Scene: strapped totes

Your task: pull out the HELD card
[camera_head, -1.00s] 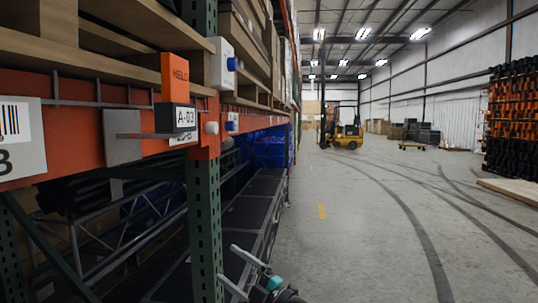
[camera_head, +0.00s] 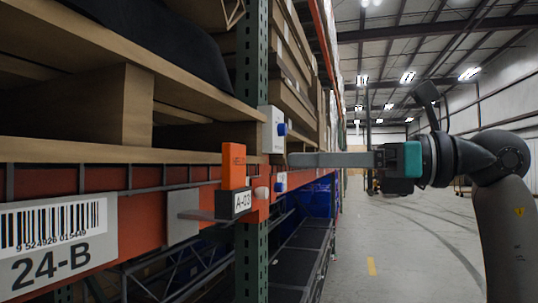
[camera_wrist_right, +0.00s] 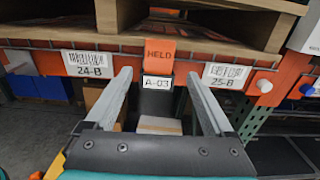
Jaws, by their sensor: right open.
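The orange HELD card (camera_head: 234,165) stands upright in a dark holder with the A-03 label (camera_head: 241,202), at the front of the orange rack beam. In the right wrist view the card (camera_wrist_right: 160,49) shows its HELD face above the A-03 label (camera_wrist_right: 157,82). My right gripper (camera_head: 293,160) points left toward the card in the head view, its tips short of it. In the right wrist view the open gripper (camera_wrist_right: 159,75) has one finger to each side of the card's line, with nothing between them. The card's lower end is hidden in the holder. My left gripper is not in view.
The orange beam carries a 24-B barcode label (camera_head: 55,240) and a 25-B label (camera_wrist_right: 226,75). A white box with a blue button (camera_head: 273,130) is on the green post beside the card. Wooden pallets sit above the beam. The aisle floor (camera_head: 400,245) is open at right.

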